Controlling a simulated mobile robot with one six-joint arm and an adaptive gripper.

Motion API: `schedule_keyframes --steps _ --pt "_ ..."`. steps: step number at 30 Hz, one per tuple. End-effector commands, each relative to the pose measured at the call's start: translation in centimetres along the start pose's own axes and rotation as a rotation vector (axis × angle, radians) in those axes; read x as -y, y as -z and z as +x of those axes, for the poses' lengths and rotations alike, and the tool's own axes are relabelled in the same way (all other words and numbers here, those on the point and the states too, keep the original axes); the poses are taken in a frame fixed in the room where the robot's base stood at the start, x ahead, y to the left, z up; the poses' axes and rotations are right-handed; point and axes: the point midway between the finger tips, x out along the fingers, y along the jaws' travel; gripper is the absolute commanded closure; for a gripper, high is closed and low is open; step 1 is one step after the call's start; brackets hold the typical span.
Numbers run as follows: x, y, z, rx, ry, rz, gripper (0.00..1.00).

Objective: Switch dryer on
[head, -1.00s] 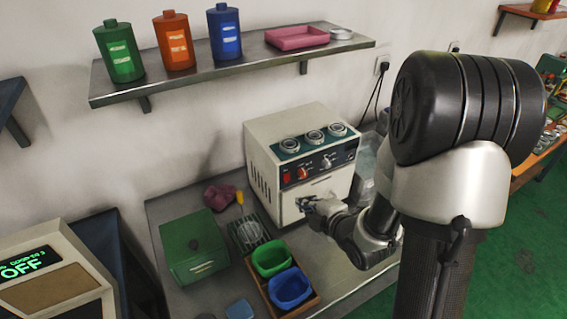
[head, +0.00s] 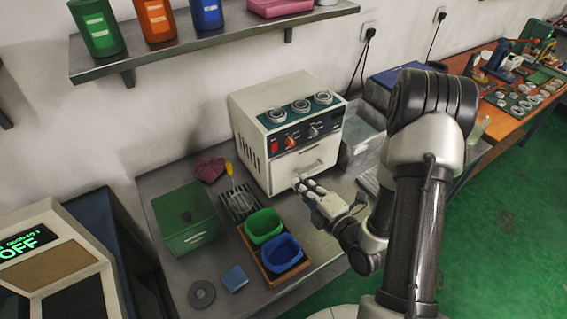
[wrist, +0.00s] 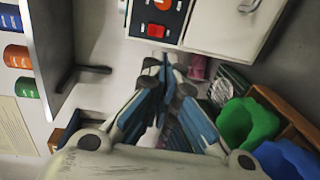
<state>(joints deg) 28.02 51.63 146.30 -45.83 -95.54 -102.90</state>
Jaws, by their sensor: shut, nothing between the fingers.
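A cream box-shaped machine (head: 250,113) stands against the wall on the bench. It has three round dials on top and a dark front panel (head: 306,132) with a red switch (head: 275,147) at its left end and knobs beside it. The red switch (wrist: 156,31) also shows at the top of the wrist view. My gripper (head: 299,183) is in front of the machine's lower front, below the panel. In the wrist view its shut, empty fingertips (wrist: 161,62) point toward the switch, seemingly apart from it. A display reading OFF (head: 25,242) is on a separate machine at the lower left.
A green box (head: 186,222), a wooden tray (head: 266,270) with green and blue bins, and a rack (head: 238,205) lie on the bench before the machine. A shelf (head: 225,37) with bottles hangs above. A clear container (head: 362,145) stands to the right.

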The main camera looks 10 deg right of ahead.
Motion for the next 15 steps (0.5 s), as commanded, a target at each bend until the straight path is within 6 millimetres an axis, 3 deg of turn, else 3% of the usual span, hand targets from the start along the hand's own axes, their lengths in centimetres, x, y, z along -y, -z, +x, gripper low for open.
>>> schedule_keyframes --steps 5,15 --pt "0.3 0.2 2.2 -0.006 -0.004 -0.006 1.0" --pt "0.0 0.2 9.4 -0.004 -0.003 -0.003 1.0"
